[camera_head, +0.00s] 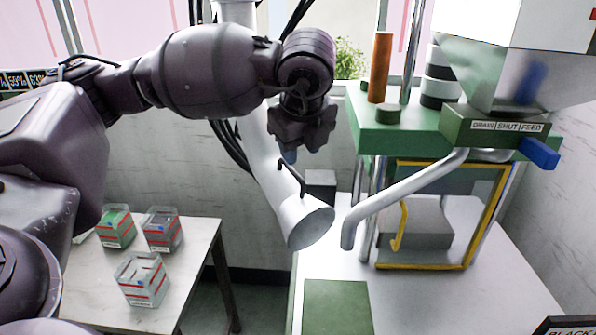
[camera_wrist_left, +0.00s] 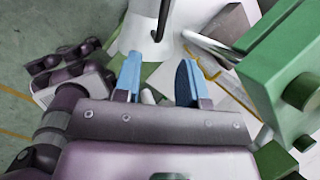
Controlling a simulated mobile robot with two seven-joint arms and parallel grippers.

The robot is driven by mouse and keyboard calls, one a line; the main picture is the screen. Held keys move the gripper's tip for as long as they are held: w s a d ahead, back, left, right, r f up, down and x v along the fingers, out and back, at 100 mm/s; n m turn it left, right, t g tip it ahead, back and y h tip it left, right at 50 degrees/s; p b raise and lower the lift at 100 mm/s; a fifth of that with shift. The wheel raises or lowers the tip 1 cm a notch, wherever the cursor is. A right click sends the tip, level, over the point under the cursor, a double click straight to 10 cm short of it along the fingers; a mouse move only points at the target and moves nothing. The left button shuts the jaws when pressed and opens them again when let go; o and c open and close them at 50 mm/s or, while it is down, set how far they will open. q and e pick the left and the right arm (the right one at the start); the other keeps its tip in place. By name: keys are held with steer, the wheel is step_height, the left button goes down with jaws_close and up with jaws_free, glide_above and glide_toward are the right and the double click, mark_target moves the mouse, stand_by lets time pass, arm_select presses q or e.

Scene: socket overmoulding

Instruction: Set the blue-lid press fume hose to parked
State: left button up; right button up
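The fume hose (camera_head: 270,165) is a pale grey tube that comes down from above and ends in a flared hood (camera_head: 308,222) over the press table's left side. A thin dark handle (camera_head: 292,176) stands off the hood; it also shows in the left wrist view (camera_wrist_left: 163,22). My left gripper (camera_head: 289,156) is just above the handle in the head view. In the left wrist view its two blue fingers are apart with nothing between them (camera_wrist_left: 158,80), and the handle is beyond them. No blue lid shows clearly on the press.
The green press head (camera_head: 440,137) is close to the right, with a blue lever (camera_head: 539,153), a hopper (camera_head: 520,75) and a bent grey pipe (camera_head: 405,193). A yellow-framed guard (camera_head: 420,266) stands below. A side table (camera_head: 95,290) at left holds clear boxes.

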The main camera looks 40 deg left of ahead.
mark_target(298, 176)
arm_select(q)
steer(key=x, duration=0.7)
steer(key=shift+w+a+f, duration=0.1)
steer(key=shift+w+f, duration=0.05)
steer(key=shift+f, duration=0.25)
jaws_close()
